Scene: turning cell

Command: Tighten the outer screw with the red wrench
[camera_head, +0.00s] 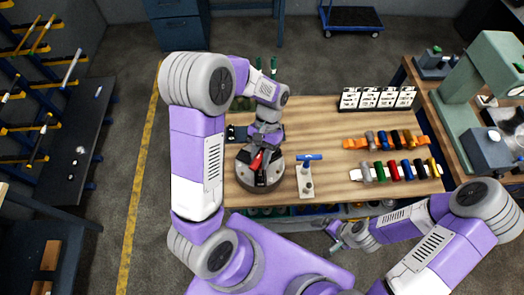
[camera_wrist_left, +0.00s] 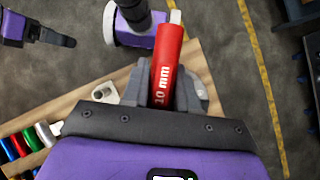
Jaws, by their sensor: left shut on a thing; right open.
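My left gripper (camera_head: 260,165) is shut on the red wrench (camera_head: 256,161), above a round grey fixture (camera_head: 245,180) at the left of the bench. In the left wrist view the red wrench (camera_wrist_left: 167,72) bears the mark "10 mm" and stands out from between the fingers. The gripper hides most of the fixture's top, and I cannot make out the outer screw or whether the wrench touches it. A pale plate (camera_head: 305,192) with small round parts and a blue-topped piece (camera_head: 309,157) stands to the right. My right gripper (camera_head: 336,236) is open and empty, off the bench's front edge.
Several coloured tools (camera_head: 393,170) lie in rows on the right of the wooden bench (camera_head: 330,125). White numbered blocks (camera_head: 377,98) stand at its back. A green machine (camera_head: 480,100) is at the right. The bench's middle is mostly clear.

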